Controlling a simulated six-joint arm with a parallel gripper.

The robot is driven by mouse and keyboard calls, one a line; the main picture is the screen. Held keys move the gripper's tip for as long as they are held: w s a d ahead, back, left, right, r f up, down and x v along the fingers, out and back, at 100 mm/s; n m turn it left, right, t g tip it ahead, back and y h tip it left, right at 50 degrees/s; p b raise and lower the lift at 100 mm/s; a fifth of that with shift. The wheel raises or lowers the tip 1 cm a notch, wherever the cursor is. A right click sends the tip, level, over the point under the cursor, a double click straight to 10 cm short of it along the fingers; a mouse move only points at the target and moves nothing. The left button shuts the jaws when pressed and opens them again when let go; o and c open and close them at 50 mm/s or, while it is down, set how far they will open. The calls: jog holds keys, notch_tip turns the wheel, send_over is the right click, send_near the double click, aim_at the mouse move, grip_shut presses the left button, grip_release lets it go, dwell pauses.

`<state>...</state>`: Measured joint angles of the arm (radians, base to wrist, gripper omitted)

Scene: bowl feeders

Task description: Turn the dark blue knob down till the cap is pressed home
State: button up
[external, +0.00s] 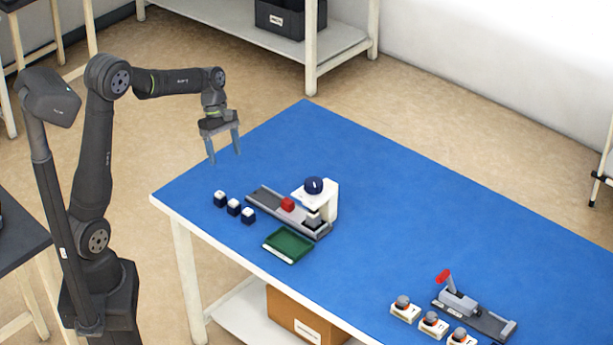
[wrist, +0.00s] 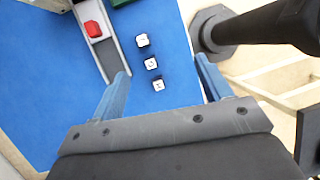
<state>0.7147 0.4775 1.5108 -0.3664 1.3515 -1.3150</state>
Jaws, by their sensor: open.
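The dark blue knob (external: 314,185) sits on top of a white press stand (external: 331,203) on the blue table. A grey piece hangs under the stand's head, over the end of a grey rail (external: 265,203). No cap can be made out clearly under the press. A red block (external: 287,204) sits on the rail, left of the press; it also shows in the wrist view (wrist: 93,29). My gripper (external: 226,158) is open and empty, high above the table's left corner and well away from the knob. The knob is not in the wrist view.
Several dark blue pieces with white tops (external: 234,207) stand in a row left of the rail. A green tray (external: 289,246) lies in front of it. A red-handled clamp device (external: 458,302) and several white blocks (external: 433,324) stand at the right. The table's back is clear.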

jog(key=s+d+f+g+h, duration=0.5)
jog(key=s, duration=0.1)
jog(key=n+t+h, duration=0.3)
jog(key=n+h, duration=0.3)
jog(key=h, duration=0.4)
send_near(312, 181)
jog(key=x, duration=1)
jog(key=shift+f, duration=0.35)
jog(key=shift+c, duration=0.2)
jog(key=c, duration=0.9)
